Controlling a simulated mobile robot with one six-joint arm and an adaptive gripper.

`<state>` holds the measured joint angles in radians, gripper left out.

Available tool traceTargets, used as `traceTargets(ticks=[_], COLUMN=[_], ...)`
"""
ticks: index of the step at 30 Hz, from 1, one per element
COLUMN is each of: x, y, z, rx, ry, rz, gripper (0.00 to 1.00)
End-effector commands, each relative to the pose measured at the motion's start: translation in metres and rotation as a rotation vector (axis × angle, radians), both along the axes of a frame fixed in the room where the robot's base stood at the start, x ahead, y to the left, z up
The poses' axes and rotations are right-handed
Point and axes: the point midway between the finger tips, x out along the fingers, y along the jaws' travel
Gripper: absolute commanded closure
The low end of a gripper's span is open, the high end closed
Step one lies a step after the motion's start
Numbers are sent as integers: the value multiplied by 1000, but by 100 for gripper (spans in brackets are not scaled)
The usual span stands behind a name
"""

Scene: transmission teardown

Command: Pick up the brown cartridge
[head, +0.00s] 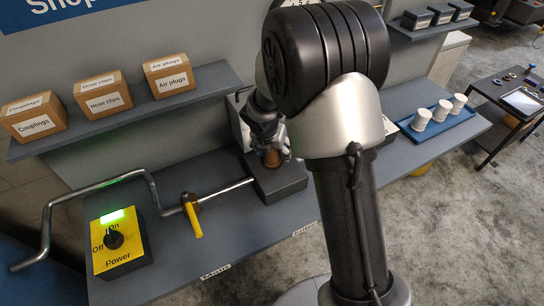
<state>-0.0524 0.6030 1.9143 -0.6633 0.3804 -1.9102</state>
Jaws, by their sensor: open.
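The brown cartridge (272,159) shows as a small brown shape on top of a dark grey block (278,184), near the middle of the workbench. My gripper (270,149) is open and right at the cartridge, with its fingers pointing down over it. The fingers and the arm hide much of the cartridge. I cannot tell whether the fingers touch it.
A bent metal pipe with a yellow-handled valve (193,219) runs left from the block. A yellow power box (119,247) glows green at front left. White cups stand on a blue tray (440,128) at right. Labelled boxes (102,95) line a shelf above.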

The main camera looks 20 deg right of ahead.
Motion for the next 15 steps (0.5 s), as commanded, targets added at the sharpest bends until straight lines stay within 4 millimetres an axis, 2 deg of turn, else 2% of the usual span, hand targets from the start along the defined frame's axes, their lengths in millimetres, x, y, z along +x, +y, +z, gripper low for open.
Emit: traceTargets(ticks=[1, 7, 15], x=[2, 2, 2], y=[-1, -1, -1], z=[-5, -3, -4], rx=[1, 1, 0], ry=[-1, -2, -1], rz=[0, 1, 0], gripper=[31, 31, 49])
